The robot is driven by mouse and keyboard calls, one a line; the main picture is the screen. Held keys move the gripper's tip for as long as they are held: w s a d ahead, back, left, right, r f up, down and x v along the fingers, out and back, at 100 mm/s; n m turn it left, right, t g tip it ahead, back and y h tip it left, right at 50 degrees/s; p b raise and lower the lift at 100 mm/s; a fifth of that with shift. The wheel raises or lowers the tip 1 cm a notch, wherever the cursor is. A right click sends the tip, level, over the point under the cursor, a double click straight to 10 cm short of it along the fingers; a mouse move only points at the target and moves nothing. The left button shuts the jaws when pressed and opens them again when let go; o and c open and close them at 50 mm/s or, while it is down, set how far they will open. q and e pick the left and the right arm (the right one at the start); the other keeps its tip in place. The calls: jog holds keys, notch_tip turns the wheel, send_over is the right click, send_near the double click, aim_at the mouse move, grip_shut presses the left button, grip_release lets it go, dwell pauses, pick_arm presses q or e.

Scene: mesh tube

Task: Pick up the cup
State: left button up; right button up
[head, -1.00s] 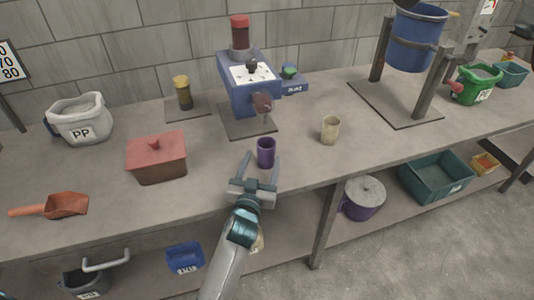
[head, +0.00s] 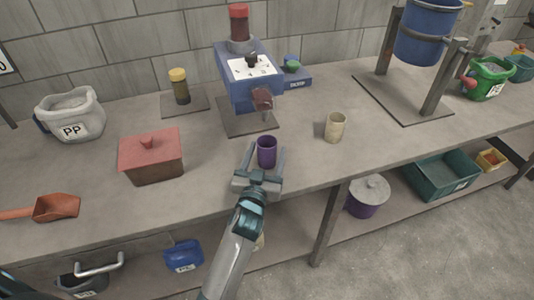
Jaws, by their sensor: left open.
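A purple cup (head: 267,152) stands upright on the grey bench, near its front edge. My left gripper (head: 262,160) is open, with one finger on each side of the cup. I cannot tell whether the fingers touch it. A second cup, beige (head: 335,127), stands upright on the bench to the right of the purple one. My right gripper is not in view.
A blue machine (head: 250,82) stands behind the purple cup. A red lidded box (head: 151,158) and an orange scoop (head: 56,208) are on the left. A blue bucket (head: 427,35) hangs in a frame at the right. The bench between the two cups is clear.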

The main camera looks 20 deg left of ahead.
pick_arm(q)
jog(key=shift+c, duration=1.3)
jog(key=c, duration=0.9)
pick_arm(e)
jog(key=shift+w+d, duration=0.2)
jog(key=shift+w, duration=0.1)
pick_arm(q)
jog(key=shift+s+r, duration=0.15)
